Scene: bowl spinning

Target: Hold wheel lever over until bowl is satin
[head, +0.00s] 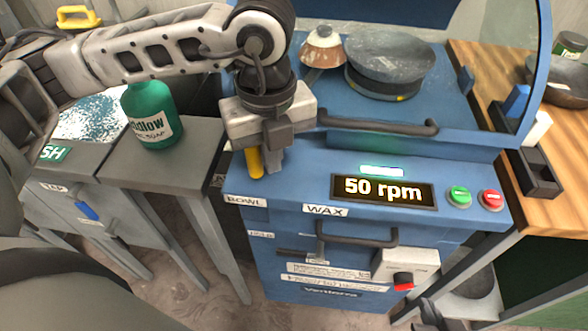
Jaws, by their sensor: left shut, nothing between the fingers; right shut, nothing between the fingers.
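A yellow lever (254,163) stands up at the left front corner of the blue machine (300,195), above the label BOWL. My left gripper (274,160) is shut and empty beside the lever, just to its right. I cannot tell whether they touch. A grey wheel-like disc (388,60) with a yellow mark on its rim sits inside the machine. Left of it is a small brown and whitish bowl-shaped piece (323,47); its finish is too small to judge. The lit display (383,190) reads 50 rpm. My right gripper (428,315) is shut, low at the bottom edge, partly cut off.
A blue guard frame with a grey handle (378,126) spans the machine. Green (459,196) and red (491,200) buttons are at right. A green soap bottle (150,113) stands on the left bench. A dark bowl (562,80) and black tray (535,174) are on the wooden bench.

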